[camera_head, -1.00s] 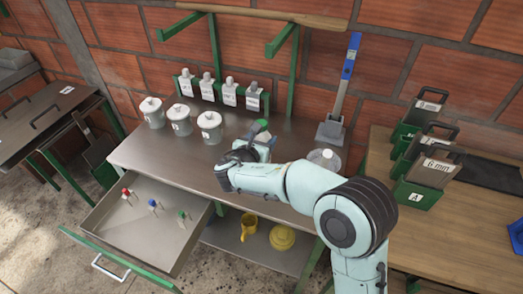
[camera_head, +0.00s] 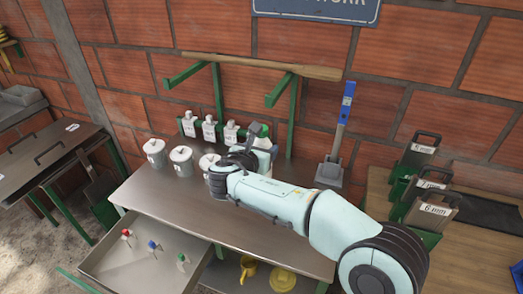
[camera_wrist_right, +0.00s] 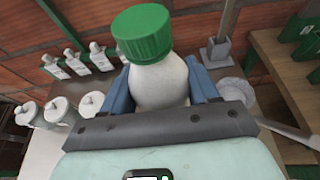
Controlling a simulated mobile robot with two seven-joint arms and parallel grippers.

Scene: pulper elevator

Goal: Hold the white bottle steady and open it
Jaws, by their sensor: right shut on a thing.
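The white bottle (camera_wrist_right: 160,85) with a ribbed green cap (camera_wrist_right: 143,33) stands between the blue fingers of my right gripper (camera_wrist_right: 162,92) in the right wrist view. The gripper is shut on the bottle's body, and the cap is clear above the fingers. The cap is on the bottle. In the head view, my right arm reaches over the steel table and partly hides the bottle (camera_head: 263,143). My left gripper is in neither view.
Three lidded white pots (camera_head: 181,161) stand left of my right gripper. Small white bottles (camera_head: 209,129) hang on a green rack behind. An open drawer (camera_head: 140,265) holds several coloured pieces. A blue-handled tool (camera_head: 344,120) stands at the back right.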

